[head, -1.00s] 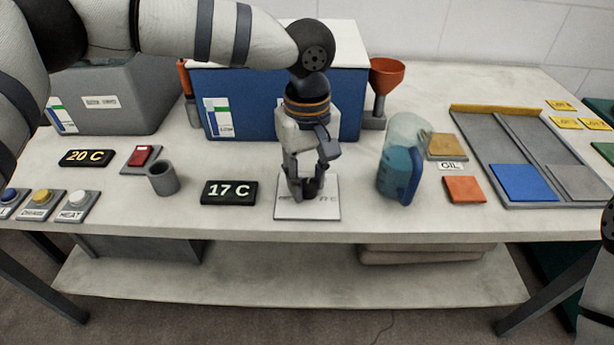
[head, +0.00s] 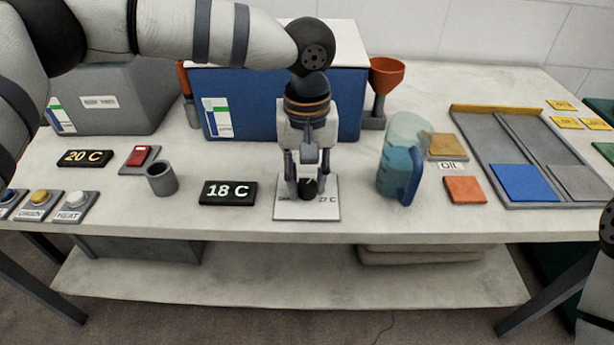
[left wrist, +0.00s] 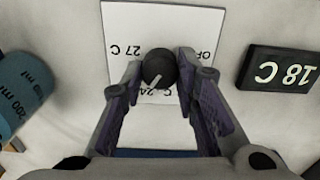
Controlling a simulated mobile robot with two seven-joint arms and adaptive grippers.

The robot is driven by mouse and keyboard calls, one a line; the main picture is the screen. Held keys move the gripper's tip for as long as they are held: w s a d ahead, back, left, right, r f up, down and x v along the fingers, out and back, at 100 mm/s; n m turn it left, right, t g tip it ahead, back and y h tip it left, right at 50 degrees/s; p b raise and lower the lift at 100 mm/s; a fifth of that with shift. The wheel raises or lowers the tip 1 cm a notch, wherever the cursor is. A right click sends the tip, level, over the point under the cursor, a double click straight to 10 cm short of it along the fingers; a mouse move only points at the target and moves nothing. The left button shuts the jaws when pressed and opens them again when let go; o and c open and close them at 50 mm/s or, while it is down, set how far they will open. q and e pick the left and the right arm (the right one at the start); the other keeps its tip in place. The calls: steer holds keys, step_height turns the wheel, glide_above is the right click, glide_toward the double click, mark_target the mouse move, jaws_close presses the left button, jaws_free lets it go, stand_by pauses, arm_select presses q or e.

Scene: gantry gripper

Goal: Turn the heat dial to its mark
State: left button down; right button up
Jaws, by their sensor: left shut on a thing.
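The heat dial is a small black round knob (head: 308,187) on a white plate (head: 291,210) near the table's front edge. My left gripper (head: 306,190) points down over the plate and is shut on the knob. In the left wrist view, the knob (left wrist: 158,66) sits between the two fingers, and its pale pointer line slants toward the lower left. The plate there shows "27 C" at left and "OF" at right; lettering below the knob is partly hidden by the fingers. A black display (head: 228,192) beside the plate reads "18 C". My right gripper is out of view.
Another display (head: 86,158) reads "20 C". A grey cup (head: 162,179) and red switch (head: 141,157) stand to the left, buttons further left. A clear jug (head: 402,160) stands close right of the plate. A blue box (head: 255,110) is behind my gripper.

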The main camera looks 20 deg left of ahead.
mark_target(307, 183)
arm_select(q)
steer(key=c, duration=1.2)
jaws_free()
steer(key=shift+c, duration=0.2)
step_height(307, 183, up, 12)
